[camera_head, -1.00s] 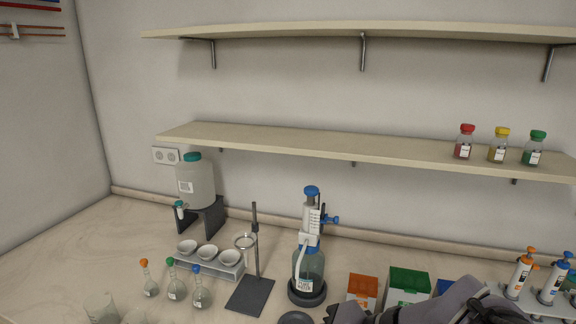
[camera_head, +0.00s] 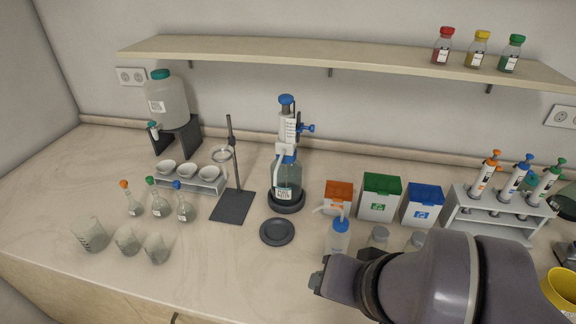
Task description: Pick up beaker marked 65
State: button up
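Three clear glass beakers stand upright on the bench at the front left: a larger beaker (camera_head: 90,234), a middle beaker (camera_head: 127,241) and a right beaker (camera_head: 156,249). The larger one shows dark marks on its side, but I cannot read a 65 on any of them. My gripper (camera_head: 322,281) is at the left end of my arm, over the front middle of the bench, well to the right of the beakers. Its fingers are seen too edge-on to tell whether they are open. No beaker is at it.
Small flasks (camera_head: 185,207) stand just behind the beakers. A ring stand (camera_head: 232,205), a dark round dish (camera_head: 277,231) and a bottle dispenser (camera_head: 288,180) lie between them and my arm. A blue-capped wash bottle (camera_head: 339,238) stands close behind my gripper. The front bench between beakers and gripper is clear.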

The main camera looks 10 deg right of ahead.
aim_at(124, 236)
jog(key=k+l+u, duration=0.2)
jog(key=l, duration=0.2)
jog(key=k+l+u, duration=0.2)
jog(key=l, duration=0.2)
jog(key=i+j, duration=0.15)
jog(key=j, duration=0.25)
jog(key=i+j, duration=0.2)
jog(key=j, duration=0.2)
jog(key=i+j, duration=0.15)
jog(key=j, duration=0.25)
jog(key=i+j, duration=0.2)
jog(key=j, duration=0.15)
jog(key=i+j+u, duration=0.1)
jog(key=j, duration=0.3)
jog(key=i+j, duration=0.25)
jog(key=j, duration=0.15)
jog(key=i+j, duration=0.2)
jog(key=j, duration=0.15)
jog(key=i+j, duration=0.15)
jog(key=j, duration=0.25)
